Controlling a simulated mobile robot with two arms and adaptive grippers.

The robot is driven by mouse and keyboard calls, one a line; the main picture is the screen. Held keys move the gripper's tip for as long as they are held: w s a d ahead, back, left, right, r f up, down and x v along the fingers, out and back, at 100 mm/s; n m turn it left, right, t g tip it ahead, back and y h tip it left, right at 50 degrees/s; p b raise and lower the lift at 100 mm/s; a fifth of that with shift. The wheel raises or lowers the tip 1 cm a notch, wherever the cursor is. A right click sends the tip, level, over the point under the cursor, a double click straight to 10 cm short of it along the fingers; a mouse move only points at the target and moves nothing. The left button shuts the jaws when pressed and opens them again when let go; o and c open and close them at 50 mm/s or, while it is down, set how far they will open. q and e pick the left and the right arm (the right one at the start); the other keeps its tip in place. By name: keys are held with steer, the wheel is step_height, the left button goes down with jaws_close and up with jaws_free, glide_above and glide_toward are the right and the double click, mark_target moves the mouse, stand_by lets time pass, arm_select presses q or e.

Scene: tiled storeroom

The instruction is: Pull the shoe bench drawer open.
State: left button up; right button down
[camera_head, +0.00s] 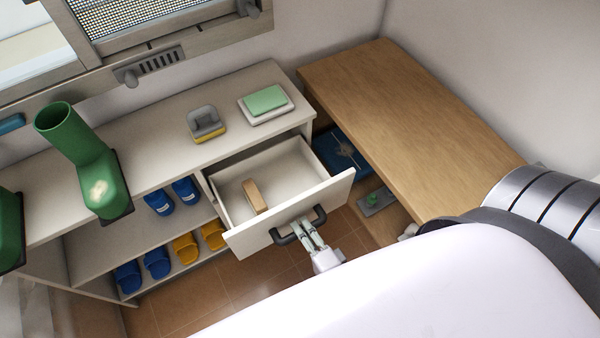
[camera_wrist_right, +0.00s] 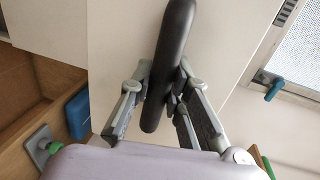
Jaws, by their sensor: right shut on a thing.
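The shoe bench (camera_head: 238,92) is a white unit along the wall with open shelves. Its drawer (camera_head: 285,229) is pulled well out, and a small wooden block or brush (camera_head: 254,195) lies inside. My right gripper (camera_head: 308,228) is shut on the dark bar handle (camera_head: 320,214) on the drawer front. In the right wrist view the handle (camera_wrist_right: 170,60) runs between the fingers of my right gripper (camera_wrist_right: 160,100), with the pale drawer front (camera_wrist_right: 115,40) behind it. My left gripper is not in view.
Green boots (camera_head: 75,140) stand on the bench top, with a grey and yellow item (camera_head: 206,122) and a green block on a white pad (camera_head: 265,101). Blue slippers (camera_head: 159,202) and yellow slippers (camera_head: 186,248) are on the shelves. A wooden bench (camera_head: 410,110) stands right of the drawer.

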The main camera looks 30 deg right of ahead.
steer(key=c, duration=1.5)
jaws_free()
steer(key=s, duration=0.4)
steer(key=s+r, duration=0.1)
steer(key=s, duration=0.3)
steer(key=s+r, duration=0.1)
steer(key=s, duration=0.2)
steer(key=shift+s+d+r, duration=0.15)
steer(key=shift+s+d, duration=0.05)
steer(key=shift+s, duration=0.2)
